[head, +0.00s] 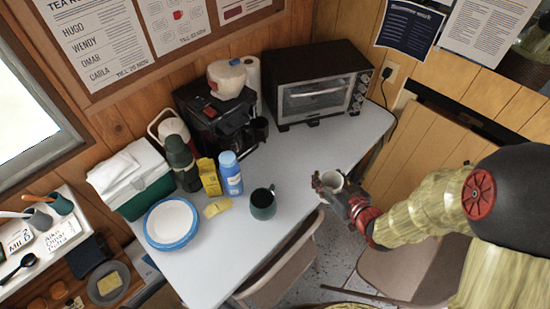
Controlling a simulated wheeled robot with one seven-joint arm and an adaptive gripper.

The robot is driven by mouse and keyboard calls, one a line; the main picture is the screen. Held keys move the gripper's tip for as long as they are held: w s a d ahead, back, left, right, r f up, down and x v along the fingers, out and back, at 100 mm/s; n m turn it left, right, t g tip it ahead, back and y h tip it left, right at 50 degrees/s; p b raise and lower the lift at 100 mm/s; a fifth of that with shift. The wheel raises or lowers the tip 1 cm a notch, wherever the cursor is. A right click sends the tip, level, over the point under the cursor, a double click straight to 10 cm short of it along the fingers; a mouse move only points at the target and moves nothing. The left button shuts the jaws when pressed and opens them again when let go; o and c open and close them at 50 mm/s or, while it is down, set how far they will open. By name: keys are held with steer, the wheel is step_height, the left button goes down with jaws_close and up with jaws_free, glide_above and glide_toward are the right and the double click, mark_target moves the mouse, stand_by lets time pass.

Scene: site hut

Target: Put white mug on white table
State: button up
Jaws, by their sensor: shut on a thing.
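The white mug (332,179) is held in my gripper (329,186) at the right front edge of the white table (300,165). My gripper is shut on the mug, and its dark fingers hide part of the mug's side. The mug looks upright with its open top showing. I cannot tell whether its base touches the table or hangs just above or beyond its edge. The white table's bare top shows to the left of and behind the mug.
A dark green mug (263,204) stands left of my gripper. Blue bottle (230,174), blue-rimmed plates (172,222), coffee maker (218,115) and toaster oven (318,85) stand farther left and back. Folding chairs (285,262) are at the front edge. The table between green mug and oven is clear.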

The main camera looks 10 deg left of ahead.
steer(key=shift+w+a+f+b, duration=1.15)
steer(key=shift+a+f, duration=0.9)
steer(key=shift+f, duration=0.1)
steer(key=shift+w+a+f+b, duration=1.15)
steer(key=shift+a+f, duration=0.95)
steer(key=shift+f, duration=0.1)
steer(key=shift+w+a+f+b, duration=1.15)
steer(key=shift+a+f, duration=0.9)
steer(key=shift+f, duration=0.1)
steer(key=shift+f, duration=0.2)
steer(key=o, duration=1.5)
steer(key=shift+o, duration=0.2)
steer(key=shift+r, duration=0.15)
